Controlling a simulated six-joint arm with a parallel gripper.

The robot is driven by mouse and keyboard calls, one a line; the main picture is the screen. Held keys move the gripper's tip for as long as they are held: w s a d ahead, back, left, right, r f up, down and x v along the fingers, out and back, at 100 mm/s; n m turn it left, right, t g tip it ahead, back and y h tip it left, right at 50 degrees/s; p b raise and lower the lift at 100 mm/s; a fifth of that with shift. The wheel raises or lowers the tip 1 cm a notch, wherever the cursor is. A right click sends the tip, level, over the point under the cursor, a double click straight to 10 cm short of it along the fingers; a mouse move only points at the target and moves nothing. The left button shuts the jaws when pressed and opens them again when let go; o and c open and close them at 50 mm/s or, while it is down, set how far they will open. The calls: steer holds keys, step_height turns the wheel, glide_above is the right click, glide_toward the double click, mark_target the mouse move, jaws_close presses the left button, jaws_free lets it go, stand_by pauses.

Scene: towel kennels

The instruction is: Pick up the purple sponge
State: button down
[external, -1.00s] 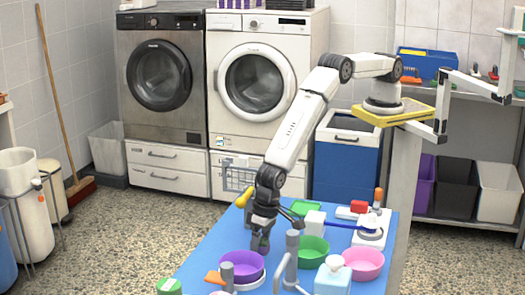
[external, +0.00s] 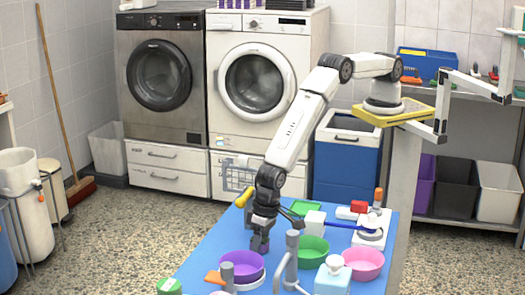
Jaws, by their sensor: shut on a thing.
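My gripper (external: 260,241) points down over the left part of the blue table, behind the purple bowl. Its jaws are shut on a small, dark, purplish thing, which looks like the purple sponge; the fingers hide most of it. I cannot tell whether it touches the table or hangs just above it. No other purple sponge shows.
The blue table (external: 208,262) holds a purple bowl (external: 240,263), a green bowl (external: 313,252) and a pink bowl (external: 364,263). Grey taps (external: 291,262) stand at the front.

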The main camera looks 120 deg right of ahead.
steer(key=shift+r, duration=1.65)
steer(key=s+d+r, duration=0.2)
steer(key=s+r, duration=0.3)
steer(key=s, duration=0.1)
steer(key=s+d+r, duration=0.2)
steer(key=s+r, duration=0.2)
steer(key=s, duration=0.3)
steer(key=shift+s+d+r, duration=0.15)
steer(key=shift+d+r, duration=0.1)
steer(key=shift+r, duration=0.1)
